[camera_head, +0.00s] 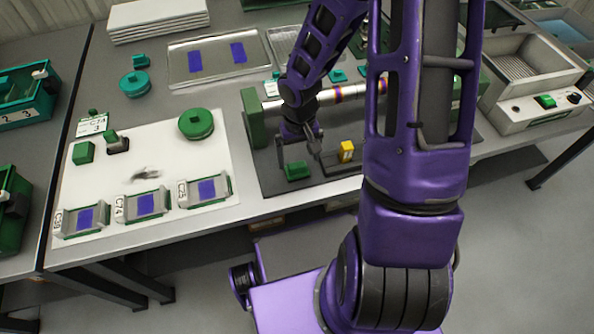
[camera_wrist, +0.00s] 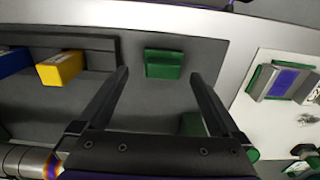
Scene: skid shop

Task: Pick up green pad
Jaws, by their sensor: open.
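A small green pad (camera_head: 297,171) with a raised block on top lies on the dark mat near the front edge of the bench. In the wrist view the green pad (camera_wrist: 164,66) shows upright in the picture, ahead of and between my two fingers. My gripper (camera_head: 300,156) points down just over it, with its fingers apart. In the wrist view my gripper (camera_wrist: 160,74) is open and empty. I cannot tell how much height is left between the fingertips and the pad.
A yellow block (camera_head: 346,151) stands right of the pad; it also shows in the wrist view (camera_wrist: 60,68). A green upright plate (camera_head: 254,118) and a roller (camera_head: 345,93) are behind. A white board (camera_head: 150,165) with labelled trays and a round green piece (camera_head: 196,124) lies left.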

